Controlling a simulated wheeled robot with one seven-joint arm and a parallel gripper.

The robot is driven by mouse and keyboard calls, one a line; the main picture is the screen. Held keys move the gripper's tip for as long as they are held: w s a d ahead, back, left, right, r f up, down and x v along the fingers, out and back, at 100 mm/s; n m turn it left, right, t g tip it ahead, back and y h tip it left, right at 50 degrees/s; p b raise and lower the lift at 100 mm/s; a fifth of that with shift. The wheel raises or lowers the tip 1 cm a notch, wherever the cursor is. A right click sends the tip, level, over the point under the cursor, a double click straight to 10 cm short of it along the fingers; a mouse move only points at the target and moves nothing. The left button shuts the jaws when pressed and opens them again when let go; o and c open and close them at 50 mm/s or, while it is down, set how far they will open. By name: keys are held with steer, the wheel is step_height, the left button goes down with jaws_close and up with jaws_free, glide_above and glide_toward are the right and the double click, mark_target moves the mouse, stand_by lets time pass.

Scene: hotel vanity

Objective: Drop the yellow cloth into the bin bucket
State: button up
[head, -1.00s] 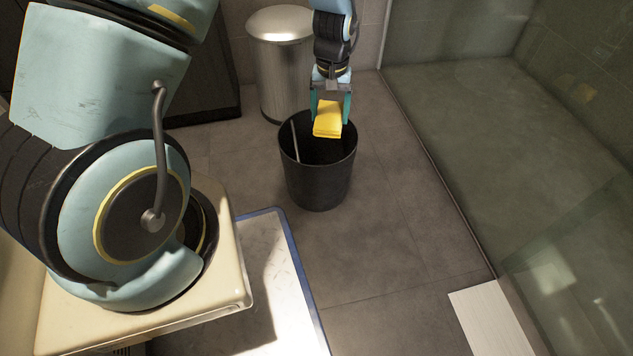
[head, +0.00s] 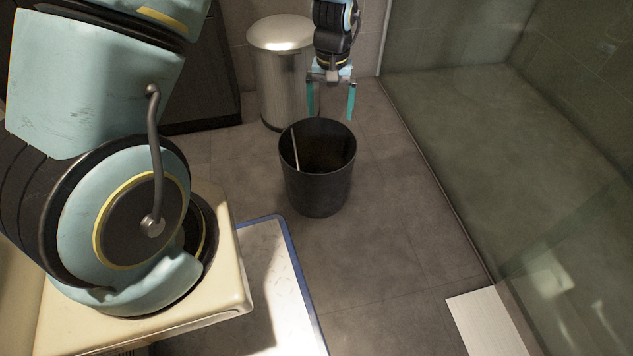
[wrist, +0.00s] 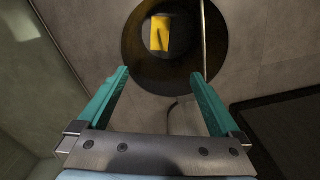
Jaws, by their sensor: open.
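The black bin bucket (head: 318,190) stands upright on the grey floor in the head view. My gripper (head: 331,114) is above its far rim, with its teal fingers apart and nothing between them. In the wrist view, the yellow cloth (wrist: 160,33) lies inside the round bin bucket (wrist: 134,72), beyond the open fingertips of my gripper (wrist: 160,76). The cloth is hidden by the bucket wall in the head view. A thin pale rod (head: 295,150) leans inside the bucket at its left side.
A metal pedal-type bin (head: 283,80) stands just behind the bucket. A glass shower partition (head: 440,170) edges the right side. A white board (head: 487,325) lies at the lower right. The floor right of the bucket is clear.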

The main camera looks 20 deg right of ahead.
step_height(320, 180, up, 6)
steer(key=p, duration=0.1)
steer(key=shift+r+p, duration=0.15)
steer(key=shift+p, duration=0.15)
steer(key=w+a+r+n, duration=0.1)
steer(key=a+r, duration=0.2)
steer(key=a, duration=0.4)
steer(key=w+a+r+n, duration=0.1)
steer(key=w+a+r, duration=0.1)
steer(key=a+r, duration=0.3)
steer(key=s+a+r+n+t, duration=0.1)
steer(key=s+a+r, duration=0.15)
steer(key=a, duration=0.65)
steer(key=s+a+r+n+t, duration=0.15)
steer(key=s+a, duration=0.25)
steer(key=a, duration=0.5)
steer(key=w+p+v, duration=0.2)
steer(key=p+v, duration=1)
steer(key=w+r+p+v, duration=0.1)
steer(key=w+p+v, duration=0.2)
steer(key=p+v, duration=1)
steer(key=w+p+v, duration=0.3)
steer(key=p+v, duration=0.9)
steer(key=shift+r+g+p, duration=0.4)
steer(key=shift+r+g, duration=0.05)
steer(key=shift+r, duration=0.3)
